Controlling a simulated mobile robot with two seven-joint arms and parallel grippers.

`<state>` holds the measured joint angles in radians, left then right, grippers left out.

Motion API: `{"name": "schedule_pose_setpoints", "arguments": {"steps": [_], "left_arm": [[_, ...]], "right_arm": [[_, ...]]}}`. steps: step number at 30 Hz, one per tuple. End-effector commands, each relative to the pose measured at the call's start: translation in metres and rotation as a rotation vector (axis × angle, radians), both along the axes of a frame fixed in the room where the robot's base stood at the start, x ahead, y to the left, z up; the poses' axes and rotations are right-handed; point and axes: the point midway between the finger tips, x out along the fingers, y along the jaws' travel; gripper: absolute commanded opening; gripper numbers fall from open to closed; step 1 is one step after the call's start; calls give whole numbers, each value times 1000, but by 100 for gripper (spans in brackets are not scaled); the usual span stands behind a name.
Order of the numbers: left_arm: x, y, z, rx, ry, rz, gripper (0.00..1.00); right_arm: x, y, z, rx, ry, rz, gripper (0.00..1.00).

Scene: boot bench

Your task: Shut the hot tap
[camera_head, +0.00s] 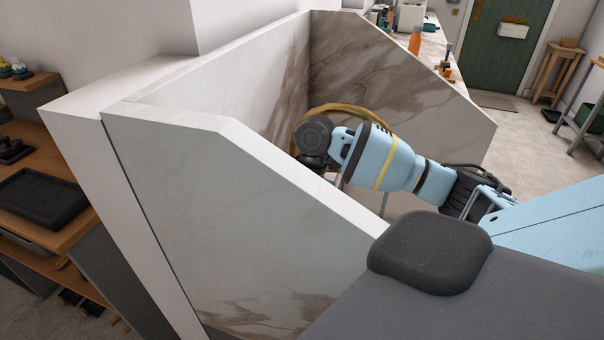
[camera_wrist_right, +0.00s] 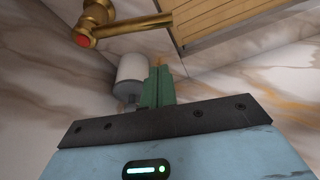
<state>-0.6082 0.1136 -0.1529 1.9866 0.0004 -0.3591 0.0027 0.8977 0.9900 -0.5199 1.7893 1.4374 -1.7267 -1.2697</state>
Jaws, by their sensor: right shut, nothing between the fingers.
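A brass tap (camera_wrist_right: 96,20) with a red-marked end is at the top left of the right wrist view. The red mark suggests that it is the hot tap; whether its handle is open or shut cannot be told. My right gripper (camera_wrist_right: 158,82), with green fingers, is shut and empty, below and to the right of the tap in that picture and apart from it. In the head view my right arm reaches over the marble wall (camera_head: 220,200) into the enclosure. The wall and arm hide the right fingers and the tap there. My left gripper is not in view.
A white cylinder (camera_wrist_right: 131,72) shows beside my right fingers. A slatted wooden-looking panel (camera_wrist_right: 225,18) is at the top right. A yellow curved hose or pipe (camera_head: 345,108) lies behind my wrist. Marble walls close in around the arm. Shelves (camera_head: 60,170) stand at the left.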

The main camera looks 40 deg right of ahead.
Motion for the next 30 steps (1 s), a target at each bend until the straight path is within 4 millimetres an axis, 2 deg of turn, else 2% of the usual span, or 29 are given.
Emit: {"name": "schedule_pose_setpoints", "arguments": {"steps": [1,7,9,15,30], "left_arm": [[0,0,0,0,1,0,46],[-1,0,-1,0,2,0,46],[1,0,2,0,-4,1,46],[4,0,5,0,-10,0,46],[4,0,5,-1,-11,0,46]], "right_arm": [[-1,4,-11,2,3,1,0],[-4,15,-45,1,3,1,0],[0,0,-39,-2,-3,-5,0],[5,-19,-34,0,-3,-3,0],[6,-26,-34,-1,-2,-1,0]]}}
